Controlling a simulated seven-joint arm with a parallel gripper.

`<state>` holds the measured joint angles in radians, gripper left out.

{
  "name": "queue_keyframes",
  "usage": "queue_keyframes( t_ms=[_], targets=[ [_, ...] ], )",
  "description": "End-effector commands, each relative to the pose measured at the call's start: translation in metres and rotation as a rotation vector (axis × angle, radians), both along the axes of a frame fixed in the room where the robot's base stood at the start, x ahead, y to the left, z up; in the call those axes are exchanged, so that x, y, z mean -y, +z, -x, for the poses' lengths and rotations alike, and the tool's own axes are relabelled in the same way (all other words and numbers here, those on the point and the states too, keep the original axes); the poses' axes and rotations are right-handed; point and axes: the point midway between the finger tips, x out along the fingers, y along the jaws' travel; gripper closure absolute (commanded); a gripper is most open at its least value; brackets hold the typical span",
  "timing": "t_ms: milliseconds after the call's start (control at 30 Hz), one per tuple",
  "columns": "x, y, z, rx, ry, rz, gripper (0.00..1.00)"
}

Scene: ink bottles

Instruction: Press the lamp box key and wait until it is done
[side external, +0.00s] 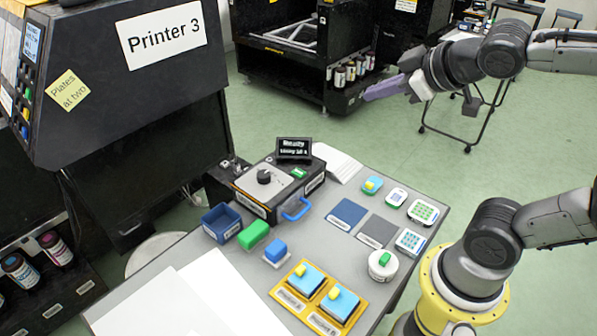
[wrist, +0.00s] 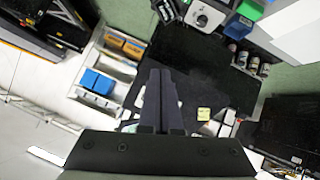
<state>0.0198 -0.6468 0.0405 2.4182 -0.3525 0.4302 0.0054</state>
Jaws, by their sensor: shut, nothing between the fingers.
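A black box with a grey top panel (side external: 270,185) and a round dark knob stands on the grey table; it looks like the lamp box, but its label is too small to read. A small green key (side external: 298,173) is on its top, and a small dark display (side external: 294,148) with blurred white text stands at its back. A blue loop handle (side external: 297,210) is at its front right. My gripper (side external: 368,95) is shut and empty, raised in the air well up and to the right of the box. It also shows in the wrist view (wrist: 161,74), with its fingers together.
On the table (side external: 225,262) are a blue open tray (side external: 221,222), green and blue blocks, yellow holders (side external: 318,299), a blue mat (side external: 347,213), a dark mat (side external: 377,231) and several small keyed devices. The black Printer 3 (side external: 120,75) stands at the left. Bottles sit on racks.

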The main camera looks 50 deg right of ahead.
Motion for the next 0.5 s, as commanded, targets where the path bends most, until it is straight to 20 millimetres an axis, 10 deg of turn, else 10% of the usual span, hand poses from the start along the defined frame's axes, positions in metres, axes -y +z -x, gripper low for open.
queue_keyframes(
  t_ms=[233, 500],
  targets=[
    [0.005, 0.009, -0.1, 0.109, 0.225, 0.265, 1.0],
    [-0.005, -0.054, -0.171, 0.077, 0.515, 0.367, 1.0]
  ],
)
